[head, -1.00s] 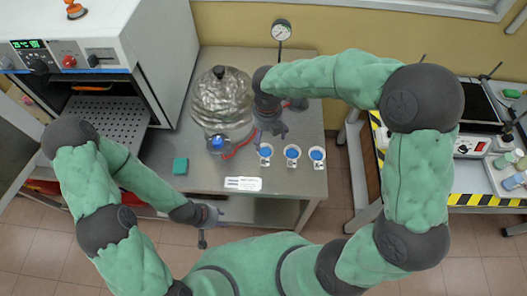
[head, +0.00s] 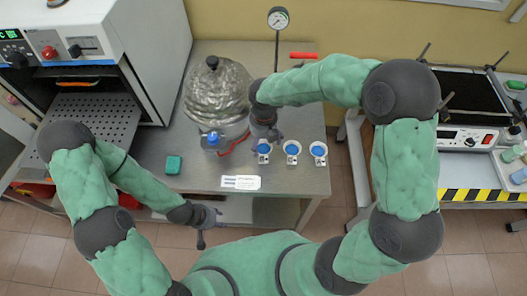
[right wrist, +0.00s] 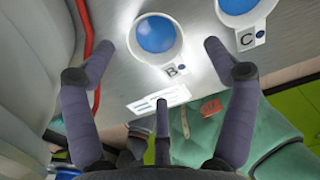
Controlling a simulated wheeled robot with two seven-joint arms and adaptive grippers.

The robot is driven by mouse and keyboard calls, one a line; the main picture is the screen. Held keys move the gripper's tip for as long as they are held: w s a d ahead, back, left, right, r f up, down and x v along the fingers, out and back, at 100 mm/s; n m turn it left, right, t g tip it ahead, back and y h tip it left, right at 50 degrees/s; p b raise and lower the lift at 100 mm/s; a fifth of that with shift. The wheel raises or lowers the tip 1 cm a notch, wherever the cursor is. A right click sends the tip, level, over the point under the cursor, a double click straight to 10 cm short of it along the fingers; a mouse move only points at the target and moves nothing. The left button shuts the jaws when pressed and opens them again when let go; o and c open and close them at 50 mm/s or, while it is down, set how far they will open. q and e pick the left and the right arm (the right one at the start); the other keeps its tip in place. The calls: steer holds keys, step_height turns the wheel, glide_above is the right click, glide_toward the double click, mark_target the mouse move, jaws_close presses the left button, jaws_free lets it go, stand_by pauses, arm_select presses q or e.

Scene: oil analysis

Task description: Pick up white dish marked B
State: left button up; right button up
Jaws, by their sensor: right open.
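The white dish marked B (right wrist: 155,35) shows in the right wrist view with blue contents and a B tag at its lower edge. In the head view it appears to be the leftmost of the three dishes (head: 263,148); its tag is too small to read there. My right gripper (right wrist: 158,75) is open and empty, its fingers spread around the near side of dish B without visible contact. In the head view the right gripper (head: 266,133) hangs just behind that dish. My left gripper (head: 205,222) is low in front of the table; its finger opening is unclear.
Dish C (right wrist: 238,8) stands right of B. A glass vessel (head: 215,95) with a red hose stands close left of the right gripper. A paper label (head: 240,182) lies in front. A teal block (head: 174,165) and an open oven (head: 95,115) are left.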

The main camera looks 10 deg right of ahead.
mark_target(263, 153)
step_height(263, 153, down, 4)
steer(key=shift+f+b, duration=0.25)
steer(key=shift+b, duration=0.7)
steer(key=c, duration=1.2)
steer(key=shift+r, duration=0.5)
step_height(263, 153, up, 2)
steer(key=shift+r+p, duration=0.1)
steer(key=shift+p, duration=0.55)
steer(key=s+r+p, duration=0.1)
steer(key=s+r, duration=0.2)
steer(key=s, duration=0.1)
steer(key=s+d+r+p, duration=0.1)
steer(key=s+r+p, duration=0.1)
steer(key=s, duration=0.3)
steer(key=s+d+r+p, duration=0.1)
steer(key=s+r+p, duration=0.1)
steer(key=s+r, duration=0.2)
steer(key=shift+s+d+r, duration=0.25)
steer(key=shift+s+r, duration=0.15)
steer(key=shift+r, duration=0.05)
